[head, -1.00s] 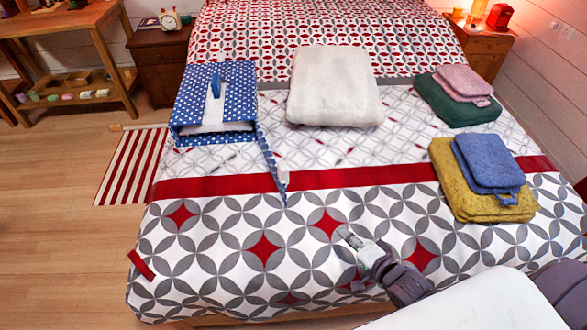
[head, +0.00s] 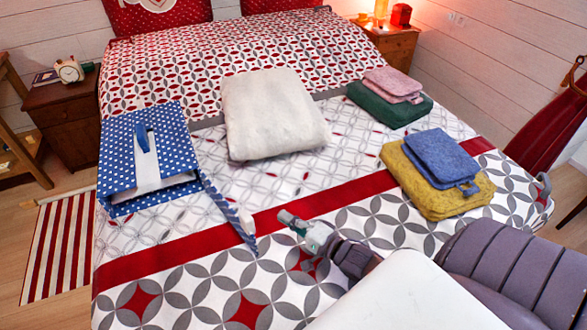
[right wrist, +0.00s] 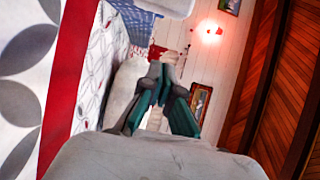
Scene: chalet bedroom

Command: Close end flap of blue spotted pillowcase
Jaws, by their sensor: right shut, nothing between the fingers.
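The blue pillowcase with white spots (head: 118,160) lies on the left of the bed, with a white filling showing at its open near end and a blue tab on top. Its end flap (head: 226,205) stands out from the near right corner as a narrow strip, swung open toward the front. A small white piece (head: 246,220) sits by the flap's free end. My right gripper (head: 284,216) is shut and empty, just right of the flap and apart from it. It also shows in the right wrist view (right wrist: 166,72), where blue spotted cloth (right wrist: 140,24) is beyond it. My left gripper is out of view.
A cream folded blanket (head: 272,110) lies right of the pillowcase. A yellow towel (head: 432,190) under a blue one (head: 440,155), and a green towel (head: 385,108) under a pink one (head: 392,82), lie on the right.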

